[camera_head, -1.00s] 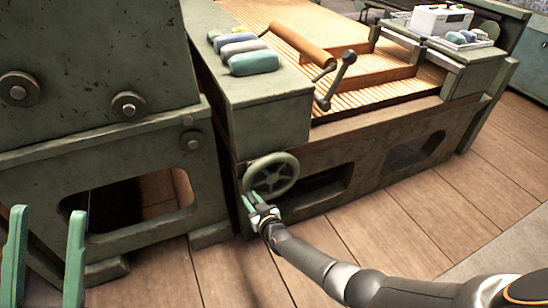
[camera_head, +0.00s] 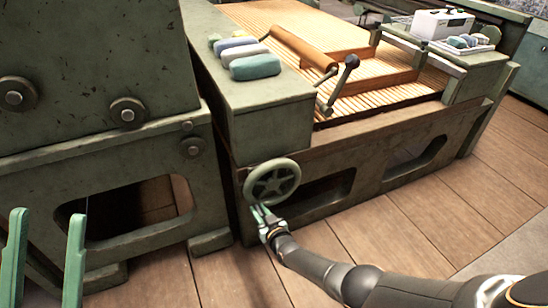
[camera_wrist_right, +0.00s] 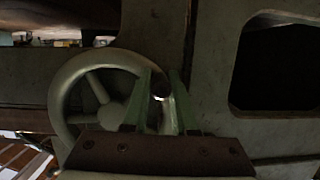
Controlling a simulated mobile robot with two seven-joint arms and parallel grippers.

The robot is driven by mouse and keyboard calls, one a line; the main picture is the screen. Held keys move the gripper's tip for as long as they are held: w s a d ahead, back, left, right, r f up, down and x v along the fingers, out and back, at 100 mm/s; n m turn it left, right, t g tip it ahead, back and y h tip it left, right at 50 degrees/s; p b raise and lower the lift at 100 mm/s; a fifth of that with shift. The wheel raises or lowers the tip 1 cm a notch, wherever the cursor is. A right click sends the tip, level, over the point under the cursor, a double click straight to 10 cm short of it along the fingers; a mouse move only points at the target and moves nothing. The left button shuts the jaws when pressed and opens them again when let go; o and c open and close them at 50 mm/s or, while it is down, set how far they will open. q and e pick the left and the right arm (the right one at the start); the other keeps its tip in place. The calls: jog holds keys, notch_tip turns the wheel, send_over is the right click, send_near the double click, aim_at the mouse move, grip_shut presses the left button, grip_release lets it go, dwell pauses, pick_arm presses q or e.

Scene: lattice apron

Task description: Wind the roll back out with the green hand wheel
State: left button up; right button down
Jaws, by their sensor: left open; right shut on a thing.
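The green hand wheel (camera_head: 291,167) is upright on the front of the machine, low down, with a spoked middle. My right gripper (camera_head: 260,211) is at its lower left rim in the head view. In the right wrist view the wheel (camera_wrist_right: 66,88) stands behind my right gripper (camera_wrist_right: 158,84), whose green fingers are closed around a small dark round grip at the wheel's rim. The wooden roll (camera_head: 302,47) lies above the slatted bed. My left gripper (camera_head: 47,215) is open and empty at the lower left.
A crank lever with a dark knob (camera_head: 351,62) rises beside the roll's near end. Several rolled cloths (camera_head: 254,66) lie on the green top. A dark cabinet-like frame (camera_head: 75,140) stands close on the left. The plank floor (camera_head: 440,200) at right is clear.

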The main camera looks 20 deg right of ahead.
aim_at(270, 204)
pick_arm(q)
jog(key=shift+f, duration=0.7)
pick_arm(e)
jog(key=d, duration=0.1)
jog(key=d+f, duration=0.1)
jog(key=d, duration=0.2)
jog(key=shift+d+f, duration=0.25)
jog(key=shift+f, duration=0.05)
jog(key=shift+d, duration=0.3)
pick_arm(q)
jog(key=shift+w+d, duration=0.4)
jog(key=shift+d, duration=0.1)
pick_arm(e)
jog(key=d, duration=0.1)
jog(key=d+f, duration=0.1)
jog(key=d, duration=0.1)
jog(key=shift+f, duration=0.2)
pick_arm(q)
jog(key=shift+r+p, duration=0.1)
jog(key=shift+p, duration=0.2)
pick_arm(e)
jog(key=shift+r, duration=0.1)
